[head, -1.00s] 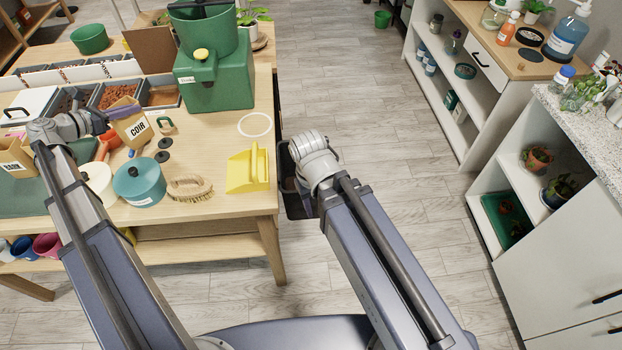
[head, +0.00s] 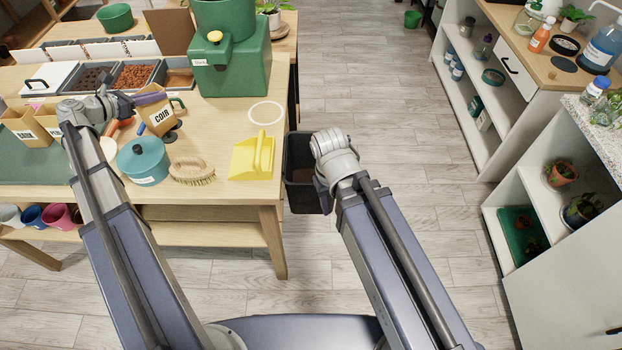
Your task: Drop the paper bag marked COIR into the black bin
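The paper bag marked COIR (head: 158,119) is tilted above the wooden table, its label facing me. My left gripper (head: 146,99) is at its upper left edge and appears shut on it; the fingertips are partly hidden by the bag. The black bin (head: 299,196) stands on the floor just right of the table's right edge, open at the top and partly covered by my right arm. My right gripper (head: 325,188) hangs at the bin's right side; its fingers are mostly hidden under the wrist.
A teal lidded pot (head: 143,163), a brush (head: 192,171) and a yellow dustpan (head: 250,158) lie along the table's front. Floor right of the bin is clear.

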